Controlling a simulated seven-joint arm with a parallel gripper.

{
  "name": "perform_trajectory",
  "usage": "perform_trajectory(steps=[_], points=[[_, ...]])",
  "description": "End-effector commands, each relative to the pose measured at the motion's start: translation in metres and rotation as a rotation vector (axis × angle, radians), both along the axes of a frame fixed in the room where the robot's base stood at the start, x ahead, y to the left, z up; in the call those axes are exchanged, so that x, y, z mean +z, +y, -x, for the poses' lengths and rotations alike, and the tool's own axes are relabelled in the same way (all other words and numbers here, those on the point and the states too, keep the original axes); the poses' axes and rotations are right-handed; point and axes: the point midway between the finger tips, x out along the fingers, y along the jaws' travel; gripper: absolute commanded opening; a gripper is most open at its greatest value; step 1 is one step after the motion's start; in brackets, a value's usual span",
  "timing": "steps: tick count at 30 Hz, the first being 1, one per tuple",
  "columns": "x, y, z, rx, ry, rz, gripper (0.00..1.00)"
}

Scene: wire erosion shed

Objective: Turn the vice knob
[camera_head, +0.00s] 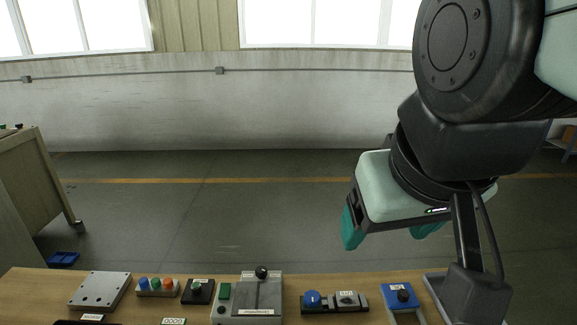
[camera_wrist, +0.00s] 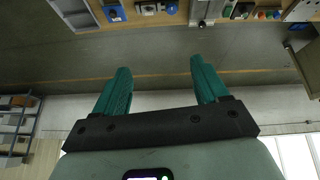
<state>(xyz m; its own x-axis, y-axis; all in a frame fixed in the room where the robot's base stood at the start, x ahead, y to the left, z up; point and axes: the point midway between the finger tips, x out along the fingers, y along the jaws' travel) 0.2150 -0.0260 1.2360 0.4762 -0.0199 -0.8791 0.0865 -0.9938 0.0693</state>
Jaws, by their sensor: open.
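A low black fixture (camera_head: 335,303) with a round blue knob (camera_head: 312,298) at its left end and a grey part with a label at its right lies on the wooden bench; it looks like the vice, though its label is too small to read. It also shows at the top of the wrist view, with its blue knob (camera_wrist: 172,6) at the edge. My gripper (camera_head: 388,236) hangs above the bench to the right of the fixture, touching nothing. In the wrist view my gripper (camera_wrist: 160,66) shows its two teal fingers wide apart and empty.
A blue box (camera_head: 401,303) with a dark knob lies right. Air above the bench is clear.

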Motion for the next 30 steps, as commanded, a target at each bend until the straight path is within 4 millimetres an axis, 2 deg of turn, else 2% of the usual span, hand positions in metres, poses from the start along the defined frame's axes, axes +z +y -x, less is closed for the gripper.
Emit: perform_trajectory(steps=[5,8,10,14,21,27,30], points=[[0.002,0.006,-0.062,0.248,0.033,0.235,0.72],[-0.010,0.011,-0.102,0.460,0.089,0.389,0.72],[-0.027,0.013,-0.124,0.621,0.151,0.481,0.72],[-0.070,0.011,-0.158,0.945,0.290,0.606,0.72],[-0.164,0.013,-0.204,1.588,0.440,0.683,0.72],[-0.244,0.023,-0.227,2.099,0.392,0.653,0.72],[-0.274,0.030,-0.233,2.287,0.326,0.636,0.72]])
